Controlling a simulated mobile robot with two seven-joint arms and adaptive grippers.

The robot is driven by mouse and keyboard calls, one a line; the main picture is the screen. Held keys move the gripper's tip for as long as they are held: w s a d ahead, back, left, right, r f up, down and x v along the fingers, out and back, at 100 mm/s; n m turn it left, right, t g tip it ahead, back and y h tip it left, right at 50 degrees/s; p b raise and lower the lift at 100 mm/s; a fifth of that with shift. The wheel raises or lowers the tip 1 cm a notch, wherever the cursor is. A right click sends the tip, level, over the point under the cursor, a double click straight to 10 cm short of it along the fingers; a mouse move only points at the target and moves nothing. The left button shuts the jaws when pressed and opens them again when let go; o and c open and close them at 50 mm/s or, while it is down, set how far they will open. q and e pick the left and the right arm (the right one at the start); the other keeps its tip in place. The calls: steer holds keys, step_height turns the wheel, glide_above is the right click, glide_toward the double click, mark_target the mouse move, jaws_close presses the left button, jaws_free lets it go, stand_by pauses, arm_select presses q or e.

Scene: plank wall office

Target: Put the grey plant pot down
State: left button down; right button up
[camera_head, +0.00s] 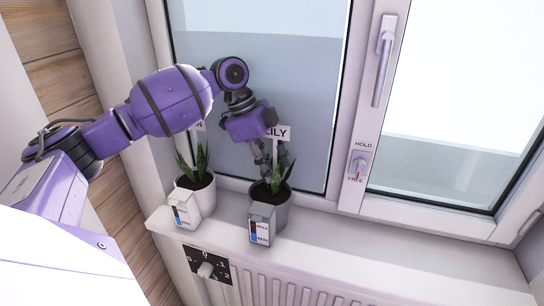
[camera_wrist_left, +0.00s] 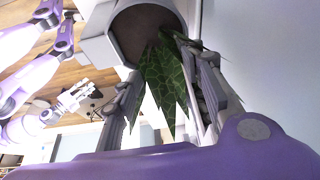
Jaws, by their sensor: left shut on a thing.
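The grey plant pot (camera_head: 281,214), with dark soil, green leaves and a sign reading "LILY" (camera_head: 278,133), is upright at the window sill. In the left wrist view the pot (camera_wrist_left: 97,50) is at the top, with leaves between the fingers. Whether its base touches the sill is hard to tell. My right gripper (camera_wrist_left: 75,96) is small at the left of the wrist view.
A white pot (camera_head: 206,198) with a plant and its own gauge box (camera_head: 184,209) stands left on the sill (camera_head: 345,232). The sill is clear to the right. The window pane and frame (camera_head: 347,150) are close behind; a radiator (camera_head: 285,290) is below.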

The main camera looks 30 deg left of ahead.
arm_select(q)
steer(key=shift+d+r, duration=0.1)
steer(key=shift+r, duration=0.2)
steer(key=c, duration=1.5)
jaws_free()
steer(key=shift+f, duration=0.25)
steer(key=o, duration=0.5)
steer(key=shift+c, duration=0.2)
